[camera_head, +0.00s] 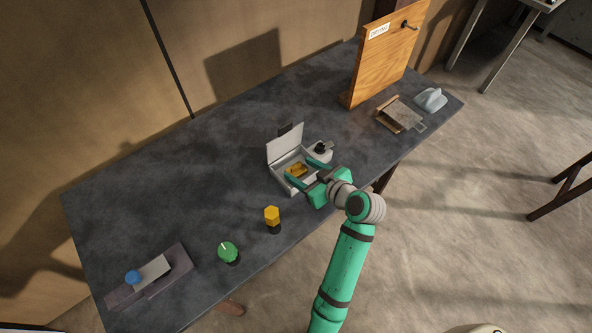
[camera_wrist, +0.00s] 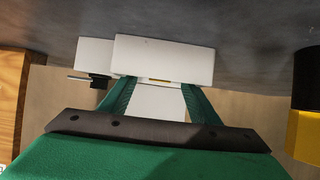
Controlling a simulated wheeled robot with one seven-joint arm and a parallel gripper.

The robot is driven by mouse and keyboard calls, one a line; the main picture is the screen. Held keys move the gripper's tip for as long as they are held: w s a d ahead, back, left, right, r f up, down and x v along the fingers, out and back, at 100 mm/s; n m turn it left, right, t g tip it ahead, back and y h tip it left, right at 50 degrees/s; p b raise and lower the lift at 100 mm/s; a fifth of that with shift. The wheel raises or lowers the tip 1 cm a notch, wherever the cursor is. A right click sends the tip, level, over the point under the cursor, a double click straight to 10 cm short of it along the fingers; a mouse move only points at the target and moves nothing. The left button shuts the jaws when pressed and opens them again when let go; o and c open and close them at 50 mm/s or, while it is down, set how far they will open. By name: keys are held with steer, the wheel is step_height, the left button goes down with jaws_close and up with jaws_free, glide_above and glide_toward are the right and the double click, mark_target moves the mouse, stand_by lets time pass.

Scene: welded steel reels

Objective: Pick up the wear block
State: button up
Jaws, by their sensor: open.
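A small yellow-orange block (camera_head: 296,171), which looks like the wear block, lies inside an open white box (camera_head: 285,184) on the dark table. The box's lid (camera_head: 285,143) stands raised at the back. My gripper (camera_head: 303,169) is open and reaches over the box's front, with its green fingers spread to either side of the block. In the wrist view my gripper (camera_wrist: 158,85) points at the white box (camera_wrist: 163,55). Only a thin yellow sliver (camera_wrist: 159,80) shows there between the fingers. I cannot tell whether a finger touches the block.
A grey unit with a black knob (camera_head: 320,147) stands right of the box. A yellow hexagonal knob (camera_head: 272,214) and a green dial (camera_head: 228,252) stand front left. A wooden board (camera_head: 385,55) rises at the back right. The table's left middle (camera_head: 180,190) is clear.

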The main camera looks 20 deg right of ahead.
mark_target(297, 167)
steer(key=shift+x, duration=1.6)
steer(key=shift+r, duration=0.1)
steer(key=c, duration=1.2)
steer(key=shift+c, duration=0.2)
steer(key=shift+r, duration=0.1)
